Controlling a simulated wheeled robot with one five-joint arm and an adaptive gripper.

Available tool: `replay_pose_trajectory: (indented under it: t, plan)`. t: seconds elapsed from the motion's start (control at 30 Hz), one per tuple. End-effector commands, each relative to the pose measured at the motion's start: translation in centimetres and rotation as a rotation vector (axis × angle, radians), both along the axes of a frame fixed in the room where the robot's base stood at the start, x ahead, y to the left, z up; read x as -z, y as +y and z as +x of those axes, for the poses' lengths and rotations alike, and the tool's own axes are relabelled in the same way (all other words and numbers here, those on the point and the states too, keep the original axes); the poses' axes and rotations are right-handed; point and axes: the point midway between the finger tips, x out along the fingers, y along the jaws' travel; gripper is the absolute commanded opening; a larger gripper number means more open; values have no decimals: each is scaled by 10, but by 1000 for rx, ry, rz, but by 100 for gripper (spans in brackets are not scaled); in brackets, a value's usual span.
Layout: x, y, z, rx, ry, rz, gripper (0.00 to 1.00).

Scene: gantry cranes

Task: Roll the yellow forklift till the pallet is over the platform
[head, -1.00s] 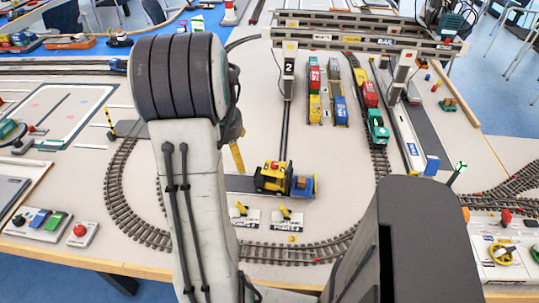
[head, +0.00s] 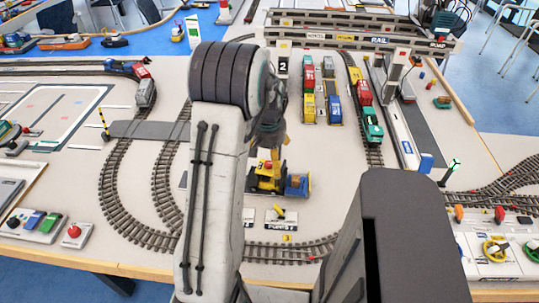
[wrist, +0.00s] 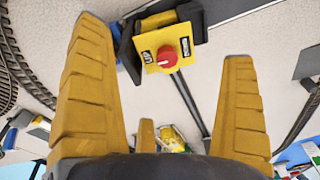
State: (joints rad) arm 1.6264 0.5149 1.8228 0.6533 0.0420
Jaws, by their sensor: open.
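The yellow forklift (head: 268,179) stands upright on the light table, partly hidden by my arm. A blue block (head: 298,185) sits against its right side; I cannot tell whether it is the pallet. In the wrist view the forklift's yellow top (wrist: 165,50) with a red knob and the words UP and DOWN shows between and beyond my fingers. My gripper (wrist: 170,80) is open and empty, its yellow fingers wide apart. In the head view only a bit of it (head: 278,142) shows behind my arm, above the forklift. I cannot tell which surface is the platform.
Curved track (head: 140,225) runs left and in front of the forklift. Small label plates (head: 280,219) lie in front. A control box (head: 495,245) stands at the right.

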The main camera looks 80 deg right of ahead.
Motion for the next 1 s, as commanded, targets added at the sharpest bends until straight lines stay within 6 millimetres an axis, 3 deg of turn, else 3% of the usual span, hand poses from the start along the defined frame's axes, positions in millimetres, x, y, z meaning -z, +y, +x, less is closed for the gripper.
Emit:
replay_pose_trajectory:
  t: [0.33, 1.0]
  plan:
    - [8, -1, 0, -1, 0, 5, 100]
    - [68, -10, -1, -1, 0, 2, 100]
